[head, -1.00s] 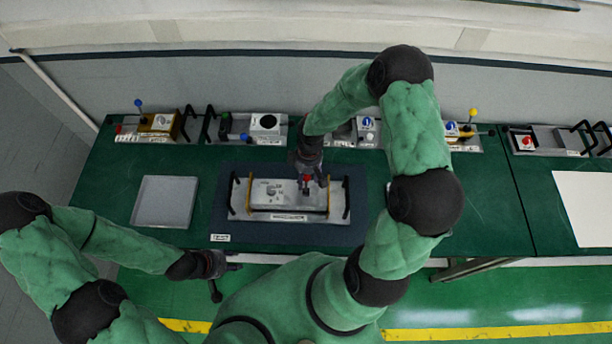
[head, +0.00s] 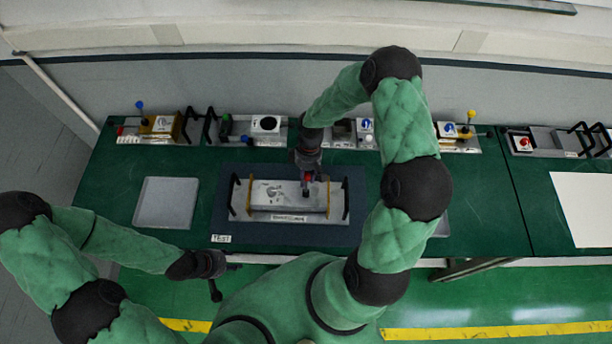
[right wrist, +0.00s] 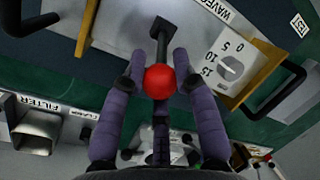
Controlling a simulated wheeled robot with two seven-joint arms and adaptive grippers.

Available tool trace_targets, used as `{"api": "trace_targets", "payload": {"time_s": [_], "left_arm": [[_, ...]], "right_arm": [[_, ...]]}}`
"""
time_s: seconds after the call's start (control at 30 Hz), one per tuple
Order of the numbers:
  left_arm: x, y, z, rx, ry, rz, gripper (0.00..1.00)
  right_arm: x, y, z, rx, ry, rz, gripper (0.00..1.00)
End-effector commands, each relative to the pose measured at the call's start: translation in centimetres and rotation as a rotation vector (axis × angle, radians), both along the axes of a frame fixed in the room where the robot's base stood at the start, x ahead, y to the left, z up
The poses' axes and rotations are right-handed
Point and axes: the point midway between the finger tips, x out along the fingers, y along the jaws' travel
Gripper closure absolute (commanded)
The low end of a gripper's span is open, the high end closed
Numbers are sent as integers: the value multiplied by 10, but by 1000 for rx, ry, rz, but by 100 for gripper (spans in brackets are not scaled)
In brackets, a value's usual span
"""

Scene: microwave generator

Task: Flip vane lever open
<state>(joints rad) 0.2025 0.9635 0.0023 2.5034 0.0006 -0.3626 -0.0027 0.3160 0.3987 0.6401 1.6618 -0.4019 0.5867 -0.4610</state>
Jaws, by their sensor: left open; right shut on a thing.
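The grey metal unit (head: 262,208) with yellow and black handles sits on the dark mat in the middle of the table. In the right wrist view, its dial (right wrist: 230,68) reads along marks 0 to 15. A dark lever (right wrist: 160,42) with a red ball knob (right wrist: 159,82) rises from the unit. My right gripper (head: 307,188) is over the unit's right half. In the right wrist view, its fingers (right wrist: 158,85) are shut on the red knob from both sides. My left gripper (head: 225,268) is open and empty, off the table's front edge.
An empty grey tray (head: 166,204) lies left of the dark mat (head: 222,225). Several devices with knobs and black handles line the table's back edge, such as the blue-knobbed one (head: 158,124) at back left. A white sheet (head: 585,205) lies far right.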

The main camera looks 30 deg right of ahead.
Motion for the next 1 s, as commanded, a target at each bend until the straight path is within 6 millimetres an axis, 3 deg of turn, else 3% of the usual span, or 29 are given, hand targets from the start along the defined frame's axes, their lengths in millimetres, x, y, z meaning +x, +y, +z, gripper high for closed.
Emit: {"api": "trace_targets", "payload": {"time_s": [0.5,0.53,0.6,1.0], "left_arm": [[0,0,-1,0,0,0,53],[0,0,-1,0,0,0,53],[0,0,-1,0,0,0,53],[0,0,-1,0,0,0,53]], "right_arm": [[4,-2,-2,33,48,-1,100],[4,-2,-2,33,48,-1,62],[4,-2,-2,33,47,0,46],[5,-3,2,33,47,0,46]]}}
